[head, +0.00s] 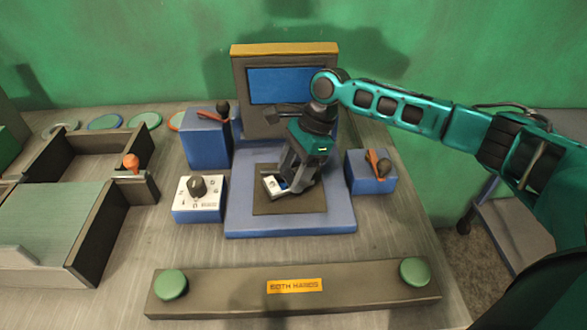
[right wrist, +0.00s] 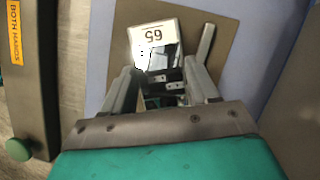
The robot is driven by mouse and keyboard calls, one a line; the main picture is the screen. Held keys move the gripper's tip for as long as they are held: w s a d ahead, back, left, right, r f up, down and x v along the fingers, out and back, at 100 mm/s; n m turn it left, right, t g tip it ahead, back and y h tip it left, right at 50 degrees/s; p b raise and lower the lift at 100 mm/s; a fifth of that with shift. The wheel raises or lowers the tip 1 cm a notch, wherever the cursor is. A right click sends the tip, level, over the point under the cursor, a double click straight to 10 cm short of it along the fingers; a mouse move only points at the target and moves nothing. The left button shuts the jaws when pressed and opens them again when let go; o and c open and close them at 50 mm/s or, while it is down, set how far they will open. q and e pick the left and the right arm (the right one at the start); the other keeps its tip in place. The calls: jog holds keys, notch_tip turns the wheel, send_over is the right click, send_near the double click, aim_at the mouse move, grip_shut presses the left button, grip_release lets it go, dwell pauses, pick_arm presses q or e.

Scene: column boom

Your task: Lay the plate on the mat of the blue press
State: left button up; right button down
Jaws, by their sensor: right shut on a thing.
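The plate (head: 274,186) is a small pale piece over the brown mat (head: 300,206) of the blue press (head: 240,212). In the right wrist view the plate (right wrist: 152,38) shows a white label reading "65" and a shiny, dark lower part. My right gripper (head: 286,184) reaches down in front of the press's upright and is shut on the plate's near end; its fingers also show in the right wrist view (right wrist: 165,88). The plate is within the mat's outline (right wrist: 108,45); I cannot tell whether it touches the mat. My left gripper is not in view.
A grey bar (right wrist: 206,42) stands beside the plate. A white-faced dial box (head: 198,198) and a blue lever box (head: 370,172) flank the press. A "BOTH HANDS" bar (head: 230,290) with green buttons lies in front. Trays (head: 92,240) stand left.

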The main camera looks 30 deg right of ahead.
jog(key=shift+c, duration=1.6)
grip_release()
jog(key=shift+o, duration=0.6)
jog(key=shift+f, duration=0.2)
jog(key=shift+r, duration=0.1)
jog(key=v, duration=1.2)
jog(key=shift+s, duration=0.15)
